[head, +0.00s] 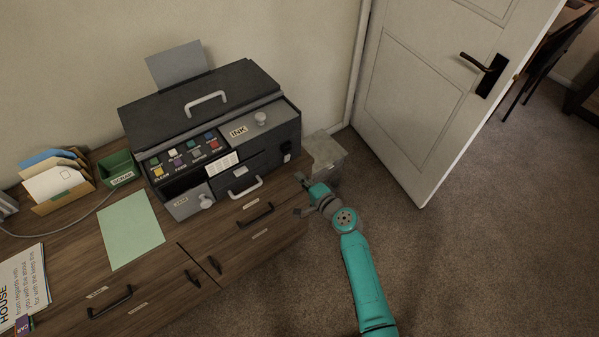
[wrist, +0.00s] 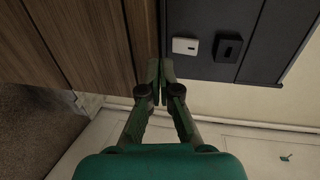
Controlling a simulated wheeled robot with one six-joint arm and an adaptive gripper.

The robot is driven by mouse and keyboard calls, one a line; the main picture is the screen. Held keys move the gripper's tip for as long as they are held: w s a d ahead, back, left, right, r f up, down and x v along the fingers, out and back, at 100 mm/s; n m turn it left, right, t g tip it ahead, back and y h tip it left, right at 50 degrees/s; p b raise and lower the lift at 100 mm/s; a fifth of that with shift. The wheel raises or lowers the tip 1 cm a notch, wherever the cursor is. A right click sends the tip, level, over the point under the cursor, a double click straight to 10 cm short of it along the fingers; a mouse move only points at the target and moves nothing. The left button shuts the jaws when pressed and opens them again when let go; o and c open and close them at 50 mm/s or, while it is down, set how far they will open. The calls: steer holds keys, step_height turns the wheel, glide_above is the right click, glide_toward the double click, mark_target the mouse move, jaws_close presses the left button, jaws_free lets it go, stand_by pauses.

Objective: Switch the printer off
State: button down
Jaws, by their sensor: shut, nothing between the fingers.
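The printer (head: 200,103) is a dark box at the back of the wooden desk, with a sheet standing in its top and coloured buttons on its front panel. Its right side carries a small black fitting (head: 287,147) with a white piece below it. In the wrist view the dark printer side (wrist: 207,70) shows a white plate (wrist: 186,45) and a black fitting (wrist: 228,47). I cannot tell their switch position. My gripper (head: 302,211) is shut and empty, right of the desk. In the wrist view its fingertips (wrist: 160,66) are together, near the printer's edge beside the wood.
A grey box (head: 324,152) stands between the desk and the white door (head: 415,95). The desk holds a green scrap tray (head: 118,169), a pale green sheet (head: 130,229) and a card holder (head: 62,190). Desk drawer handles (head: 256,215) stick out. Carpet (head: 480,240) lies free at right.

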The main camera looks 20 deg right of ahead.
steer(key=s+d+f, duration=0.1)
steer(key=s+d, duration=0.1)
steer(key=s, duration=0.5)
steer(key=shift+s+d+f, duration=0.25)
steer(key=shift+s+d, duration=0.05)
steer(key=shift+s, duration=0.1)
steer(key=shift+s, duration=0.1)
